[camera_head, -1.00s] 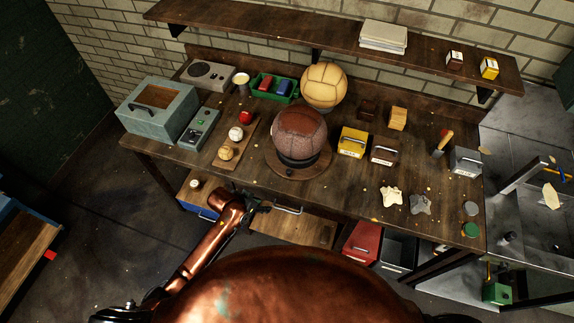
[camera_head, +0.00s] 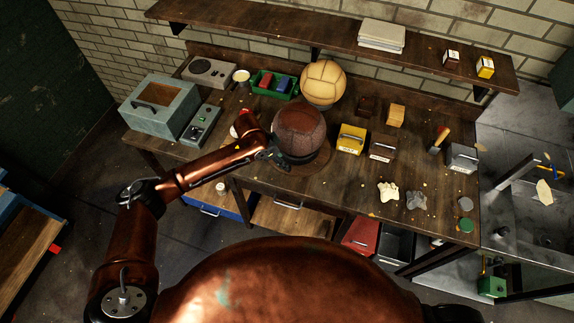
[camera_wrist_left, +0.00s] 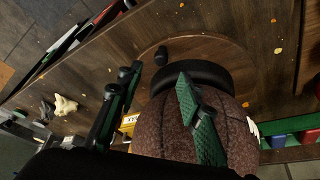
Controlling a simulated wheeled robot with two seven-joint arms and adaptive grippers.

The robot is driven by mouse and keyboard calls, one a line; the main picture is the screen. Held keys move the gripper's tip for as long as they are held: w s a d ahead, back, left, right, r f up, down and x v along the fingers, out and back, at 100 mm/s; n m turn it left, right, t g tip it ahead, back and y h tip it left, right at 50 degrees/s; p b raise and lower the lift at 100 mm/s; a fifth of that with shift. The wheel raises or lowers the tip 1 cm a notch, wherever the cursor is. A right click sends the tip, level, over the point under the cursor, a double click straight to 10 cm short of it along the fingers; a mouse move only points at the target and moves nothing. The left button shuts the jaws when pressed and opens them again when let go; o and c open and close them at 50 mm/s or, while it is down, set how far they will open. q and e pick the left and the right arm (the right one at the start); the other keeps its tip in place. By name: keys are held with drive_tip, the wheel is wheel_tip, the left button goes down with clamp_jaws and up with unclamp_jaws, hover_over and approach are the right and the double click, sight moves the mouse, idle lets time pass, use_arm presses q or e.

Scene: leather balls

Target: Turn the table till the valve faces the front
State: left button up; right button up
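The brown leather ball (camera_head: 298,131) sits in a dark ring on a round wooden turntable (camera_head: 313,167) near the front middle of the workbench. In the left wrist view the ball (camera_wrist_left: 165,130), the black ring (camera_wrist_left: 215,75) and the turntable (camera_wrist_left: 225,48) fill the middle. A small dark knob (camera_wrist_left: 161,55) stands on the turntable. I cannot make out a valve on the ball. My left gripper (camera_head: 278,155) is at the ball's left front, low by the ring. Its green-padded fingers (camera_wrist_left: 158,82) are apart with nothing clamped between them. My right gripper is not in view.
A tan ball (camera_head: 323,82) stands behind. A blue-grey case (camera_head: 160,107) stands at the left. The bench front right of the turntable has some free room.

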use_arm(q)
drive_tip(key=x, duration=0.7)
drive_tip(key=shift+w+d+f, duration=0.1)
drive_tip(key=shift+f, duration=0.2)
drive_tip(key=shift+c, duration=0.7)
clamp_jaws()
